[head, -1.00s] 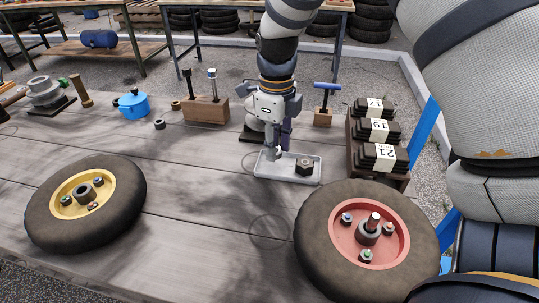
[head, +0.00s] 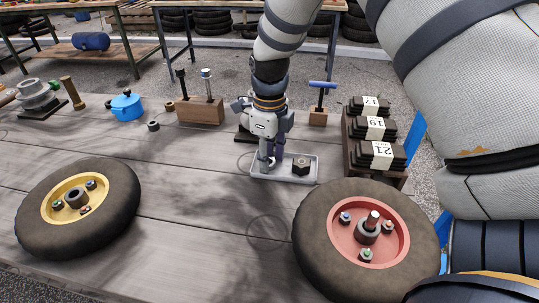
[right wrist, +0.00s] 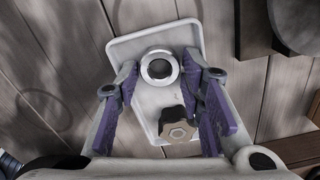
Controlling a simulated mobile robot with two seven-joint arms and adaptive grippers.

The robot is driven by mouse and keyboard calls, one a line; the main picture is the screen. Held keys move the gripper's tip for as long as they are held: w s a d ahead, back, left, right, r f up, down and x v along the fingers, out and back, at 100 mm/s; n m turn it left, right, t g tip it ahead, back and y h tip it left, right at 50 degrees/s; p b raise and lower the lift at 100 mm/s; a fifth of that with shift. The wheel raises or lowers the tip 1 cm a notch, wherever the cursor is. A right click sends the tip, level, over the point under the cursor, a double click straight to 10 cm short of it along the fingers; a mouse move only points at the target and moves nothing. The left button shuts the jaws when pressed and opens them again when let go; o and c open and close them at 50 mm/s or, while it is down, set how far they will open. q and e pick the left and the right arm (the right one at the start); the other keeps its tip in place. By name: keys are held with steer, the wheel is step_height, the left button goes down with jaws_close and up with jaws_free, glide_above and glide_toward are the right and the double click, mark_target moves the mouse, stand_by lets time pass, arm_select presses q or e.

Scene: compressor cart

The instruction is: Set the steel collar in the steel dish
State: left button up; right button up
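The steel dish (head: 286,180) is a shallow pale-grey rectangular tray on the table. It fills the middle of the right wrist view (right wrist: 153,101). The steel collar (right wrist: 159,68), a shiny ring with a dark bore, appears flat in the far half of the dish, between my fingertips. A dark hex nut (head: 301,165) lies in the dish's right part; it also shows in the right wrist view (right wrist: 176,123). My right gripper (head: 271,161) points down over the dish's left part. Its purple fingers (right wrist: 161,66) are apart, with gaps beside the collar. My left gripper is not seen.
A red-rimmed wheel (head: 366,236) lies close in front of the dish. A rack of numbered dark blocks (head: 376,140) stands to its right. A wooden block with posts (head: 201,109) stands behind left. A yellow-rimmed wheel (head: 77,207) lies front left. Bare boards lie between the wheels.

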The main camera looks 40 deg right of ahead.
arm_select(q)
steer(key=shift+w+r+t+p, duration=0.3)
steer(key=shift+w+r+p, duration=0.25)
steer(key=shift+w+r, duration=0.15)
arm_select(e)
step_height(320, 180, up, 12)
steer(key=shift+r, duration=0.15)
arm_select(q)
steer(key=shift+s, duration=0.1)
arm_select(e)
steer(key=shift+s, duration=0.1)
